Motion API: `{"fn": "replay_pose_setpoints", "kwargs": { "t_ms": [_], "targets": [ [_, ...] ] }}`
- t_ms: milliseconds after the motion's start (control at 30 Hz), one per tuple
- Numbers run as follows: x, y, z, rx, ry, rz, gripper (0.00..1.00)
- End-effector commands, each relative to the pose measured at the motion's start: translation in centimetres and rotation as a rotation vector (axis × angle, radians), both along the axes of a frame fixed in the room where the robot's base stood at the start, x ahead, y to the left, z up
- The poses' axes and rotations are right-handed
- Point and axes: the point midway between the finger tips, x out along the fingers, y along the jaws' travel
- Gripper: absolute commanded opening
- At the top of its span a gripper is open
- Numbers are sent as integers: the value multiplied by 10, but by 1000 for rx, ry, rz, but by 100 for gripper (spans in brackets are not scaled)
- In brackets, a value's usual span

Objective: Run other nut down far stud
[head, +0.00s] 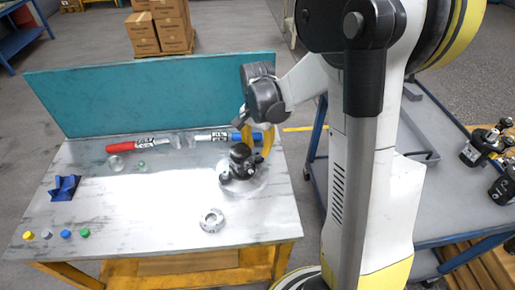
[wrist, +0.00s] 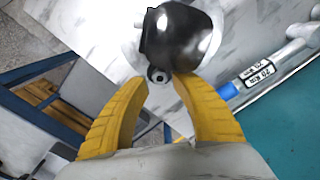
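The black hydraulic motor (head: 240,160) stands on a pale round base near the right side of the table. In the wrist view its dark, shiny body (wrist: 180,35) is beyond my fingertips. A small round dark-and-silver piece (wrist: 158,75), perhaps a stud end with a nut, shows beside the body, at the gap between my fingertips. My gripper (wrist: 161,82) has two yellow fingers, apart, with no clear grip on anything. In the head view my gripper (head: 258,143) is just right of the motor and partly hidden by my arm. I cannot tell the two studs or nuts apart.
A grey ring-shaped part (head: 211,220) lies in front of the motor. A blue holder (head: 64,188) and several coloured caps (head: 65,234) are at left.

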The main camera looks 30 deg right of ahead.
Motion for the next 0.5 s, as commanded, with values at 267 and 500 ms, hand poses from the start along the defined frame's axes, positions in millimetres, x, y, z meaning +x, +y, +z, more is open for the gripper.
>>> {"fn": "replay_pose_setpoints", "kwargs": {
  "t_ms": [267, 500],
  "targets": [
    [0, 0, 21, 0, 0, 0, 31],
    [0, 0, 28, 0, 0, 0, 31]
  ]
}}
